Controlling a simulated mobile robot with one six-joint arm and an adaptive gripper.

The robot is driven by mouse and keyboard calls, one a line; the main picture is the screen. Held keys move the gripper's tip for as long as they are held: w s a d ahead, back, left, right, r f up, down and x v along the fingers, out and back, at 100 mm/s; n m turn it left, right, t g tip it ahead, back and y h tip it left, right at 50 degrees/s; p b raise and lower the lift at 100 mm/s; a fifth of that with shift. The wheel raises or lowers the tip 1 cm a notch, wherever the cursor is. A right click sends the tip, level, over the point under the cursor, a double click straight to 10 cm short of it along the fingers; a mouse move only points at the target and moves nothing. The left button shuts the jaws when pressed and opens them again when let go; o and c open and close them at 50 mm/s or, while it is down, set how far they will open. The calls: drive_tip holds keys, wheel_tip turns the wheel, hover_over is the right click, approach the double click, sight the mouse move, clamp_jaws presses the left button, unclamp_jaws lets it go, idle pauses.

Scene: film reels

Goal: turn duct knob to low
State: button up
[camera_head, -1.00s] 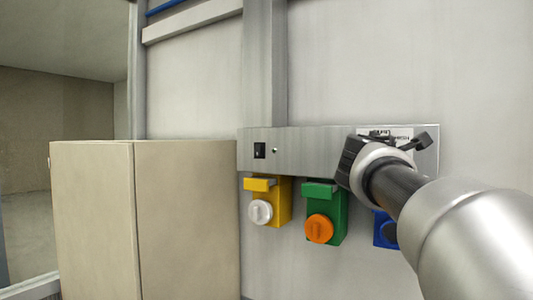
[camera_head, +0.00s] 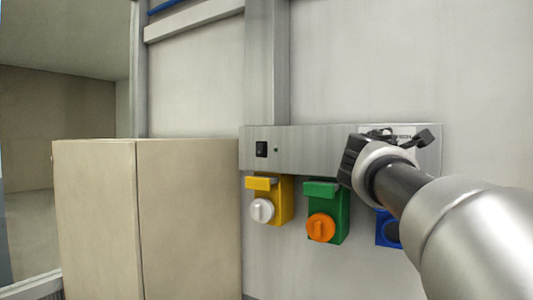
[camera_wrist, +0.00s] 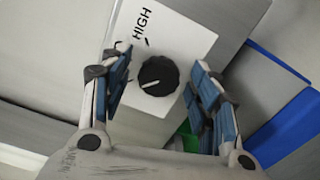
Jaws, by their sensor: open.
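The duct knob (camera_wrist: 158,76) is a round black knob with a white pointer line, on a white label plate (camera_wrist: 185,32) in the wrist view. The word HIGH is printed above it with a small mark; no other word shows. The pointer line lies across the knob's lower left part. My gripper (camera_wrist: 165,88) is open, with one blue-padded finger on each side of the knob and gaps between. In the head view my gripper (camera_head: 385,150) is at the metal panel (camera_head: 205,150), and the arm hides the knob.
Below the panel hang a yellow box (camera_head: 285,200) with a white knob, a green box (camera_head: 332,225) with an orange knob, and a blue box (camera_head: 385,230) partly behind my arm. A black switch (camera_head: 261,149) is on the panel. A beige cabinet (camera_head: 190,220) stands at left.

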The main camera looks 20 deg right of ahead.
drive_tip(key=v, duration=1.2)
drive_tip(key=s+a+f+m+g+y+b, duration=0.1)
drive_tip(key=s+a+f+m+y+b, duration=0.15)
drive_tip(key=f, duration=0.75)
drive_tip(key=s+a+f+m+g+y+b, duration=0.1)
drive_tip(key=s+a+f+y+b, duration=0.15)
drive_tip(key=f, duration=0.75)
drive_tip(key=s+a+f+m+g+y+b, duration=0.2)
drive_tip(key=a+f, duration=0.1)
drive_tip(key=f, duration=0.7)
drive_tip(key=s+a+f+m+g+y+b, duration=0.1)
drive_tip(key=s+a+f, duration=0.3)
drive_tip(key=f, duration=0.4)
drive_tip(key=s+a+f+m+g+y+b, duration=0.1)
drive_tip(key=s+a+f+m+y+b, duration=0.1)
drive_tip(key=f, duration=0.6)
drive_tip(key=s+a+f+m+g+y+b, duration=0.1)
drive_tip(key=s+a+f+m+y+b, duration=0.1)
drive_tip(key=s+a+f, duration=0.4)
wheel_tip(320, 180, down, 3)
drive_tip(key=a+y+b, duration=0.1)
drive_tip(key=a, duration=0.1)
drive_tip(key=shift+s+a+y, duration=0.25)
drive_tip(key=shift+a+y, duration=0.05)
